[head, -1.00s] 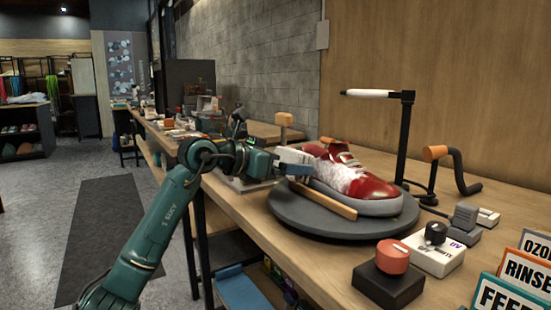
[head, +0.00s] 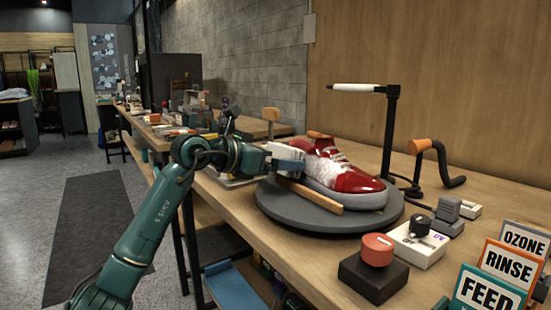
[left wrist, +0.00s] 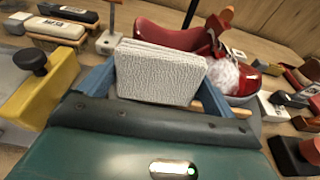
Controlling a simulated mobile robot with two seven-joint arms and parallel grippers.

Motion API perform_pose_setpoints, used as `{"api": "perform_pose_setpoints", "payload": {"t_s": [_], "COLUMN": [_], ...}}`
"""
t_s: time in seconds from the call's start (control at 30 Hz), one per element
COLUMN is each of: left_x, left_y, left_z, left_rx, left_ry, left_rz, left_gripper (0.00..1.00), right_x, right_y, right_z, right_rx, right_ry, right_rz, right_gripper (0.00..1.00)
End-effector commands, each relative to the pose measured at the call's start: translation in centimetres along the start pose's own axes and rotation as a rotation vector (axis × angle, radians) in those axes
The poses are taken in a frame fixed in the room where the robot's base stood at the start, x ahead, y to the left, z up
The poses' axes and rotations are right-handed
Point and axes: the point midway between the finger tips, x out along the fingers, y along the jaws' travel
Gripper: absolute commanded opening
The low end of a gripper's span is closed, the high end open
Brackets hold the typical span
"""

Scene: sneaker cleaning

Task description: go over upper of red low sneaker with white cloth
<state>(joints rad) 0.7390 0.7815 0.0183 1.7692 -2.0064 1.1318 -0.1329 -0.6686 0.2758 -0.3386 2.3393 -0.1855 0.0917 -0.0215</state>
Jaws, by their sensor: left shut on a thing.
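The red low sneaker (head: 358,183) rests on a round dark turntable (head: 300,215), toe to the right. White foam (head: 320,169) covers part of its side; the foam also shows in the left wrist view (left wrist: 222,76). My left gripper (head: 291,166) is at the sneaker's left side, near the heel. In the left wrist view its blue fingers are shut on the folded white cloth (left wrist: 160,72). The red sneaker (left wrist: 245,85) is just beyond the cloth there; I cannot tell whether they touch. My right gripper is not in view.
A wooden stick (head: 310,195) lies along the turntable's near side. Behind stand a black post with a white arm (head: 392,130) and an orange-tipped crank (head: 445,165). A red-knob box (head: 375,268), white control box (head: 418,243) and signs (head: 490,290) occupy the front right.

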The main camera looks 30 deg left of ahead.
Motion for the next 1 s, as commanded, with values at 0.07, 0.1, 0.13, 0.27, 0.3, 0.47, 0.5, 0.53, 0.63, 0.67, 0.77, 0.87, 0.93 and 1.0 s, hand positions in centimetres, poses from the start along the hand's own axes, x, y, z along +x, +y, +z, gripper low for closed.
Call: {"api": "perform_pose_setpoints", "payload": {"t_s": [0.07,0.1,0.13,0.27,0.3,0.47,0.5,0.53,0.63,0.67,0.77,0.87,0.93,1.0], "left_x": [0.2,0.2,0.3,0.6,0.6,0.9,1.0,1.1,1.2,1.2,1.2,1.1,1.1,1.1], "left_y": [0.0,0.0,0.0,0.0,0.0,0.0,0.0,0.0,0.0,-0.1,-0.7,-1.6,-2.2,-2.8], "left_z": [0.1,0.1,0.1,0.1,0.1,0.1,0.1,0.1,0.0,0.0,0.0,0.1,0.0,0.0], "left_rx": [0.000,0.000,0.000,0.000,0.000,-0.001,-0.001,-0.001,0.000,0.000,0.002,0.003,0.003,0.002], "left_ry": [-0.001,-0.001,0.000,-0.001,-0.001,-0.001,-0.001,-0.001,-0.001,0.000,0.000,0.000,0.000,0.001], "left_rz": [0.000,0.000,0.000,-0.001,-0.001,-0.001,-0.001,-0.001,-0.001,-0.001,-0.002,-0.001,-0.002,-0.001], "left_gripper": [0.72,0.72,0.72,0.72,0.72,0.72,0.72,0.72,0.72,0.72,0.72,0.72,0.72,0.72], "right_x": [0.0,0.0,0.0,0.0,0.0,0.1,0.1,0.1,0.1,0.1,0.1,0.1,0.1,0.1], "right_y": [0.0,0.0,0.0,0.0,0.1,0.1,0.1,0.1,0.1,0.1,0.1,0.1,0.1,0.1], "right_z": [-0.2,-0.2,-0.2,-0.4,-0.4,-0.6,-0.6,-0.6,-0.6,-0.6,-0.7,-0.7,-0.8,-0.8], "right_rx": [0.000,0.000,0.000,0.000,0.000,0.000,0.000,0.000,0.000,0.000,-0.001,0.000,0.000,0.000], "right_ry": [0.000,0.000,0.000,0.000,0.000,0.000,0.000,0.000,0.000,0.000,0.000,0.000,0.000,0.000], "right_rz": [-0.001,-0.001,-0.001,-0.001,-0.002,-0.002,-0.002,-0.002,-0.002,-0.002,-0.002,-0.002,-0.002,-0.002], "right_gripper": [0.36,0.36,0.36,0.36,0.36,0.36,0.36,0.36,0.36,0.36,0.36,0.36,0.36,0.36]}}
